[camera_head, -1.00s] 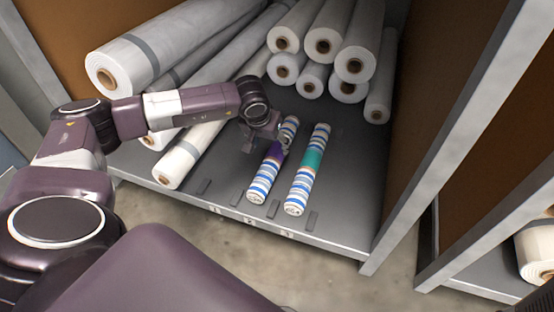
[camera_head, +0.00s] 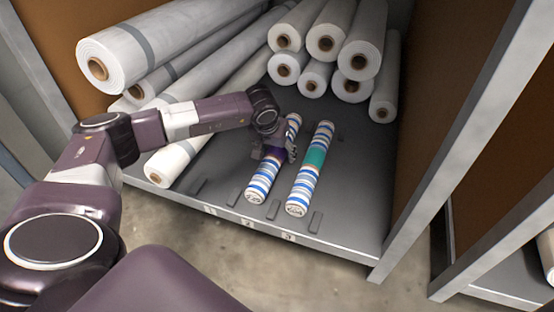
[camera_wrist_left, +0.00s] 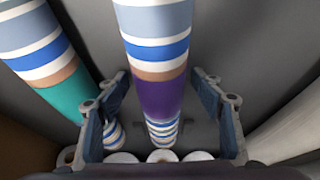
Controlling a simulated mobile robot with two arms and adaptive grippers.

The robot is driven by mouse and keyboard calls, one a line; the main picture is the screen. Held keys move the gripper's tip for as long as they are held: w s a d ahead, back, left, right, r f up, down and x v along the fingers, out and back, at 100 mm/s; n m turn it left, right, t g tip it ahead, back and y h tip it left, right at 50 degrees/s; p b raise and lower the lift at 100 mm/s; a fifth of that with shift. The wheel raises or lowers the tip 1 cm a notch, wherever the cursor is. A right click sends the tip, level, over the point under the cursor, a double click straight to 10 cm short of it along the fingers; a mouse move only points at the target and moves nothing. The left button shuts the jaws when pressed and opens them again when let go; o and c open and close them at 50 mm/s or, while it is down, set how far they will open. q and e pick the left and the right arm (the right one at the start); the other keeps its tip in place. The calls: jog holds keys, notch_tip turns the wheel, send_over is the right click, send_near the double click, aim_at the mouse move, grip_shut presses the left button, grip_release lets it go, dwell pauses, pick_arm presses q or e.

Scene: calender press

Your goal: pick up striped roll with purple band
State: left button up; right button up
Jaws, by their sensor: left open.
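The striped roll with the purple band (camera_head: 262,180) lies on the grey shelf, white with blue and tan stripes. In the left wrist view its purple band (camera_wrist_left: 160,97) sits between the two fingers of my left gripper (camera_wrist_left: 165,120). The fingers are open, one on each side of the roll, with gaps showing. In the head view my left gripper (camera_head: 274,150) is over the band and hides part of it. A similar striped roll with a teal band (camera_head: 315,157) lies parallel, just to the right. My right gripper is not in view.
The shelf (camera_head: 350,205) has small raised stops and number labels along its front edge. Large white rolls (camera_head: 120,60) lie at the left, and more white rolls (camera_head: 325,42) are stacked at the back. A grey upright post (camera_head: 425,200) bounds the right side.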

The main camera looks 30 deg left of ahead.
pick_arm(q)
jog(key=c, duration=1.5)
jog(key=shift+w, duration=0.1)
jog(key=shift+c, duration=0.8)
jog(key=shift+r, duration=0.1)
